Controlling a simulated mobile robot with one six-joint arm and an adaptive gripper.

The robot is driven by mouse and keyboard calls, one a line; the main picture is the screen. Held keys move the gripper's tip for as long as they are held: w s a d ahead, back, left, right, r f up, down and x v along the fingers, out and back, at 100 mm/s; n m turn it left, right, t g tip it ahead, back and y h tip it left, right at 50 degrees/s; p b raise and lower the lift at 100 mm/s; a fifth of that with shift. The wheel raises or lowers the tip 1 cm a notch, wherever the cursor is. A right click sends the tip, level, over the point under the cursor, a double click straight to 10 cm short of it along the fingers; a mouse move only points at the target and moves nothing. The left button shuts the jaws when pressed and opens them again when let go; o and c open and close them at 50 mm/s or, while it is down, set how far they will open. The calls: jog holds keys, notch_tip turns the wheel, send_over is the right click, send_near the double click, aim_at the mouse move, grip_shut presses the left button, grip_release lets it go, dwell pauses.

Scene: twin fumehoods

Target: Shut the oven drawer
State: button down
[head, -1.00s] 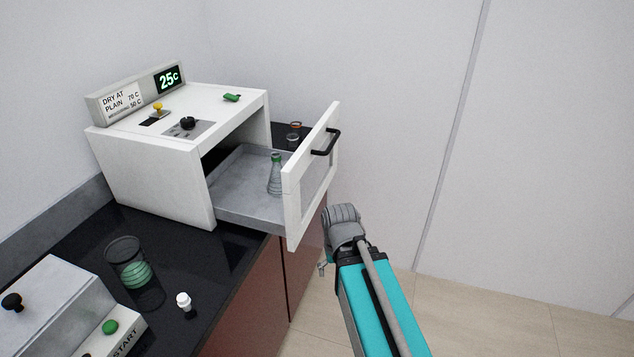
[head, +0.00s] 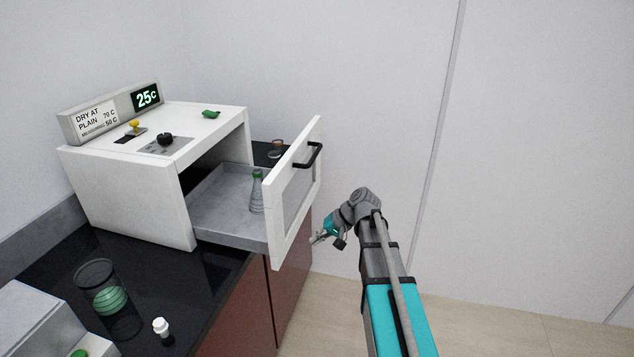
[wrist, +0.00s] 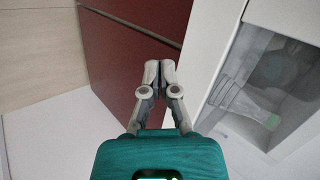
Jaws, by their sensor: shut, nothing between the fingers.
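The white oven (head: 130,190) stands on the black counter with its drawer pulled out to the right. The drawer's white front (head: 277,215) has a window and a black handle (head: 308,156). A conical flask with a green stopper (head: 257,192) stands upright on the grey drawer tray (head: 218,215). My gripper (head: 314,240) is low in front of the drawer front, apart from it and below the handle. In the wrist view my gripper (wrist: 159,66) is shut and empty. The drawer front (wrist: 215,65) is to its right there, with the flask (wrist: 240,98) behind the window.
A red cabinet (head: 290,300) is under the counter. A glass beaker with green bands (head: 100,288) and a small white-capped bottle (head: 162,328) stand on the counter. An orange-rimmed vessel (head: 277,149) is behind the drawer. Floor to the right is clear.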

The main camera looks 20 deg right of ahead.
jog(key=w+d+r+m+t+y+b, duration=0.2)
jog(key=w+d+r+t+y, duration=0.15)
jog(key=w+d, duration=0.5)
jog(key=m+t+y+b, duration=0.1)
jog(key=t+y+b, duration=0.1)
jog(key=t+y, duration=0.15)
send_near(311, 174)
jog(key=v, duration=0.6)
jog(key=shift+s+r, duration=0.3)
jog(key=x, duration=1.4)
jog(key=shift+s+a+f, duration=0.1)
jog(key=shift+f, duration=0.05)
